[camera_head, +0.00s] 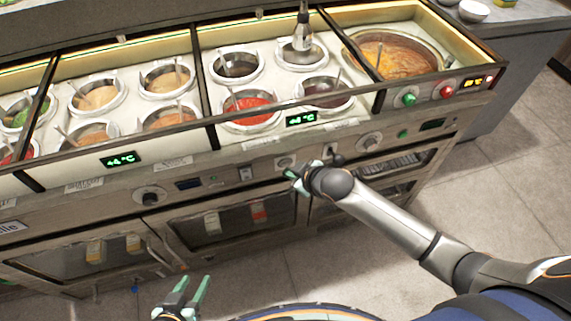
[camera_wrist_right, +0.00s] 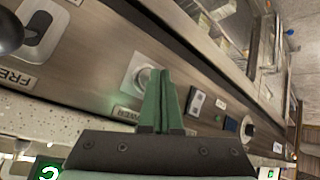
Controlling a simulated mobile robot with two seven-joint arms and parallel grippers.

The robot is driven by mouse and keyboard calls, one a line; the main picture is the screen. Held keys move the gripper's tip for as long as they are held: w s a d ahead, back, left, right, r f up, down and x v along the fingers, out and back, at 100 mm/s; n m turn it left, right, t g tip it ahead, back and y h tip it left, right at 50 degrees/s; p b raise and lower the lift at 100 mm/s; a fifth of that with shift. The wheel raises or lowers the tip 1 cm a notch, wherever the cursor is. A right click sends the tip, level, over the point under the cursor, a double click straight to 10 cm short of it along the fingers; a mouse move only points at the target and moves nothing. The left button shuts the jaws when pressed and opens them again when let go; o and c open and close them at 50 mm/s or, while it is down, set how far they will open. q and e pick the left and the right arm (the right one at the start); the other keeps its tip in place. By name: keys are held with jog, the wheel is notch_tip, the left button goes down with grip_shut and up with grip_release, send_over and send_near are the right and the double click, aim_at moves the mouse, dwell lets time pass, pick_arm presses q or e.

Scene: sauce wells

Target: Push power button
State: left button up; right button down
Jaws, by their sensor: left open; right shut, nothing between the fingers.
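My right gripper (camera_head: 291,174) is shut and empty, close in front of the panel just below this button. In the right wrist view its green fingers (camera_wrist_right: 158,95) partly overlap the button's edge; contact is unclear. My left gripper (camera_head: 188,292) is open and empty at the bottom, away from the counter.
A rocker switch (camera_head: 245,173) and a black knob (camera_head: 151,197) are left of the round button. A green button (camera_head: 408,98) and a red button (camera_head: 447,91) sit at the upper right. Sauce wells lie behind glass above. Floor (camera_head: 480,200) is free at right.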

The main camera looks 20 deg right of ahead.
jog(key=shift+w, duration=0.15)
dwell(0.5)
jog(key=shift+w, duration=0.3)
jog(key=shift+r+p, duration=0.1)
jog(key=shift+p, duration=0.2)
jog(key=shift+s+p, duration=0.45)
